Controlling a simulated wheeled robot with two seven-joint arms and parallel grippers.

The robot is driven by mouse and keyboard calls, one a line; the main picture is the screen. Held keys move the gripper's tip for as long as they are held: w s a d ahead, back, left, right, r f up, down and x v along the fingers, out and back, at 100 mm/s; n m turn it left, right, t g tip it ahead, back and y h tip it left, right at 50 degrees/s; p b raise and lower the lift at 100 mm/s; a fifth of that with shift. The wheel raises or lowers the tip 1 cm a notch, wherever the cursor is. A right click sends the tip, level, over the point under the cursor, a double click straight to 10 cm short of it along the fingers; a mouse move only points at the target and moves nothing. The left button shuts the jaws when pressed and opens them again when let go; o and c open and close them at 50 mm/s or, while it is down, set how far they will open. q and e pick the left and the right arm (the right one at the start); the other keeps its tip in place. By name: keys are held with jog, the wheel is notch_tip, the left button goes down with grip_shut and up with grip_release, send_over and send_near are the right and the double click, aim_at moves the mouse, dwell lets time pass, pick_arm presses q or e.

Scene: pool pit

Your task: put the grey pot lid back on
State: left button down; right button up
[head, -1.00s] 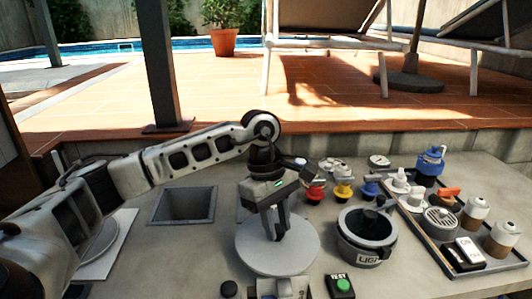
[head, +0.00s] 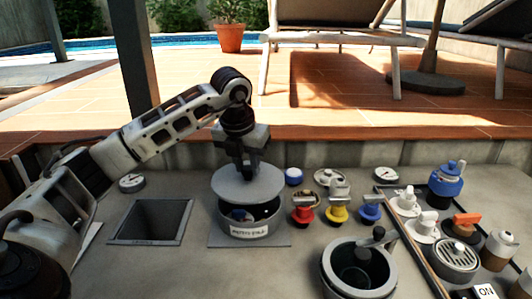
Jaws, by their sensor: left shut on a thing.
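My left gripper (head: 247,172) points down and is shut on the grey pot lid (head: 222,185), a flat round disc. The lid hangs over a grey round pot (head: 222,226) with a white label on its front. The lid is apart from the pot's near rim and covers the back of its mouth. Through the open front, blue and white things show in the dark inside. The pot stands on a square grey pad (head: 279,241). The gripper's fingertips and the grip point are partly hidden. My right gripper is not in view.
A square recess (head: 152,221) lies left of the pot. Red (head: 303,213), yellow (head: 337,211) and blue (head: 370,211) valves stand to its right. A second grey pot (head: 358,270) is at front right, beside a tray (head: 405,238) of fittings. The front middle counter is clear.

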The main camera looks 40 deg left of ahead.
aim_at(247, 177)
pick_arm(q)
jog(key=shift+w, duration=0.3)
jog(key=shift+s+f+b, duration=0.35)
jog(key=shift+f+b, duration=0.65)
jog(key=shift+f, duration=0.05)
jog(key=shift+f+b, duration=0.65)
jog(key=shift+f, duration=0.1)
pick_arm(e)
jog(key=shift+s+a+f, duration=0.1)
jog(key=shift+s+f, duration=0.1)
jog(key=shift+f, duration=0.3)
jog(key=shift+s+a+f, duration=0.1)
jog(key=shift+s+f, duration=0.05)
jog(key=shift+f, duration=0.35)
pick_arm(q)
jog(key=shift+w+f, duration=0.1)
jog(key=shift+w, duration=0.05)
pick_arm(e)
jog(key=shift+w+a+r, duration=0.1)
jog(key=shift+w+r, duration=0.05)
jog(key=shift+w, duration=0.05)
pick_arm(q)
jog(key=shift+f, duration=0.25)
jog(key=shift+f+b, duration=0.35)
jog(key=shift+f, duration=0.1)
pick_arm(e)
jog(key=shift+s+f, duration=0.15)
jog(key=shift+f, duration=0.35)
